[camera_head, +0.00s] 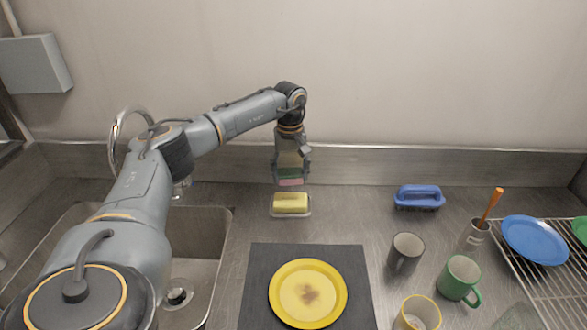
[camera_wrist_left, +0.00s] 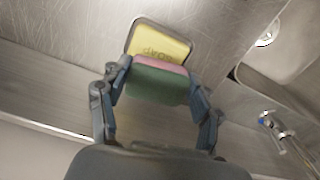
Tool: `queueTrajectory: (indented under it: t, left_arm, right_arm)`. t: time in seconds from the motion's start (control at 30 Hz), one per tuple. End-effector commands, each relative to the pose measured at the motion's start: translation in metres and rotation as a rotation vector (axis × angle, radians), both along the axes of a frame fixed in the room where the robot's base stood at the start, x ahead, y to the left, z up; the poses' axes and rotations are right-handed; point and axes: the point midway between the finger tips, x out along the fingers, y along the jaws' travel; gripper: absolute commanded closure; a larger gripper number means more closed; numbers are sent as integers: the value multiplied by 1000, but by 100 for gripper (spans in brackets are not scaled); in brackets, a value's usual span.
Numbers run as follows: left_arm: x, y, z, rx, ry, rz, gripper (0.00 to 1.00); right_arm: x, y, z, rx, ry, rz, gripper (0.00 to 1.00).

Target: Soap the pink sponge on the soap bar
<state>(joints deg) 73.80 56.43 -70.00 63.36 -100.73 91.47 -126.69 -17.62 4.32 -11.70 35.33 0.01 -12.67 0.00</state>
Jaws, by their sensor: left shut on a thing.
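My left gripper (camera_head: 291,178) is shut on the pink sponge (camera_head: 290,182), which has a green layer on top. It holds the sponge above and slightly behind the yellow soap bar (camera_head: 291,202). The soap bar lies in a pale soap dish (camera_head: 276,213) on the steel counter. In the left wrist view, the sponge (camera_wrist_left: 158,82) sits between the fingers of the left gripper (camera_wrist_left: 157,88) and overlaps part of the soap bar (camera_wrist_left: 160,45). I cannot tell if sponge and soap touch; a gap seems to show in the head view. My right gripper is not in view.
A yellow plate (camera_head: 275,291) with a brown stain lies on a dark mat (camera_head: 262,256). A blue brush (camera_head: 419,196), a grey mug (camera_head: 404,254), a green mug (camera_head: 460,278) and a yellow mug (camera_head: 418,313) stand right. A wire rack (camera_head: 530,277) holds plates. The sink (camera_head: 205,245) is left.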

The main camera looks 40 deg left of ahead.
Motion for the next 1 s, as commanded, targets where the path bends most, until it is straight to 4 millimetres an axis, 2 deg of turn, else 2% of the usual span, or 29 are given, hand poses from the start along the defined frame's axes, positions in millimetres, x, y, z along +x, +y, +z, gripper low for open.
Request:
queueTrajectory:
  t: [0.1, 0.2, 0.4, 0.6, 0.73, 1.0]
  left_arm:
    - [0, 0, -8, 0, 1, 0, 61]
    - [-1, 0, -16, 0, 1, 0, 61]
    - [-1, 0, -37, 0, 3, 1, 61]
    - [-1, 0, -56, 0, 1, 1, 61]
    - [-1, 0, -60, -1, 1, 1, 61]
    - [-1, 0, -60, -1, 1, 1, 61]
  right_arm:
    - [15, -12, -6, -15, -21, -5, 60]
    - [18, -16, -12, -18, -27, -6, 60]
    - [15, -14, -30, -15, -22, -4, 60]
    - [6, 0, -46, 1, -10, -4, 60]
    - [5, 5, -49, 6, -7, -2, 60]
    - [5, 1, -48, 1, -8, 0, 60]
